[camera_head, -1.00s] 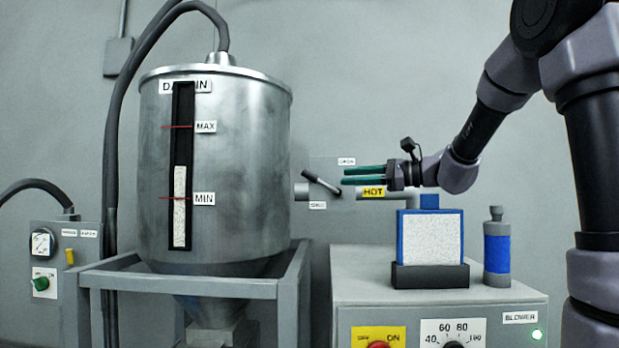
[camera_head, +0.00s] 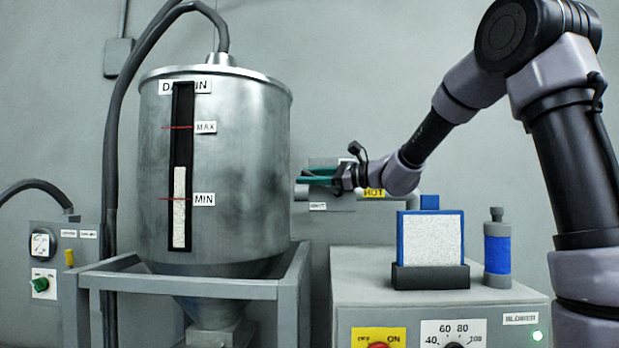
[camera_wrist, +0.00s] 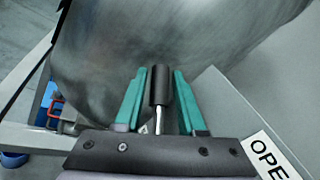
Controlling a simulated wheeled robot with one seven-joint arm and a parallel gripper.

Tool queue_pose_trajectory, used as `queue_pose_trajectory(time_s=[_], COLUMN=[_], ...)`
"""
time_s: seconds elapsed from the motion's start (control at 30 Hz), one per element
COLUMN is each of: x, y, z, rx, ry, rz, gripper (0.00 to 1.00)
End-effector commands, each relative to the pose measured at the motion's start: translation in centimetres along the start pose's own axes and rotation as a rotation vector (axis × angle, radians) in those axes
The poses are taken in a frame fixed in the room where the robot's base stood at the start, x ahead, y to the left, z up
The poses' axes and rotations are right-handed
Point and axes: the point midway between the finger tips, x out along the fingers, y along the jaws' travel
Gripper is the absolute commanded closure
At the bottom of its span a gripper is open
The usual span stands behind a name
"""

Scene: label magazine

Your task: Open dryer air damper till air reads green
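The damper lever shows in the wrist view as a black handle (camera_wrist: 159,86) on a thin metal rod. It lies between the two teal fingers of my gripper (camera_wrist: 159,74), with a narrow gap on each side. My gripper is open around the handle. In the head view my gripper (camera_head: 318,175) reaches left to the damper plate (camera_head: 345,203) on the pipe beside the bin and hides the lever. An OPEN label (camera_wrist: 268,155) shows in the wrist view. No air reading is legible; a small round gauge (camera_head: 42,242) is on the left panel.
A steel drying bin (camera_head: 240,150) stands left of my gripper on a grey frame (camera_head: 180,285). Below is the blower box (camera_head: 360,305) with a blue-framed filter (camera_head: 430,235), a blue-banded bottle (camera_head: 497,250) and a lit green lamp (camera_head: 536,334). A HOT label (camera_head: 374,194) marks the pipe.

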Motion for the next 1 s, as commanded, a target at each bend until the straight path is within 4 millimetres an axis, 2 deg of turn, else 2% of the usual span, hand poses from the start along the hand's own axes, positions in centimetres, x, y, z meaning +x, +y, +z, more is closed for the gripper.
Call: queue_pose_trajectory(time_s=[0.2,0.27,0.3,1.0], x=[0.01,0.00,-0.01,-0.05], y=[0.00,0.00,0.00,0.01], z=[0.00,0.00,0.00,-0.03], rx=[0.000,0.000,0.000,0.000], ry=[0.000,0.000,0.000,0.001], rz=[0.000,0.000,0.000,0.000], gripper=[0.61,0.84,0.99,1.00])
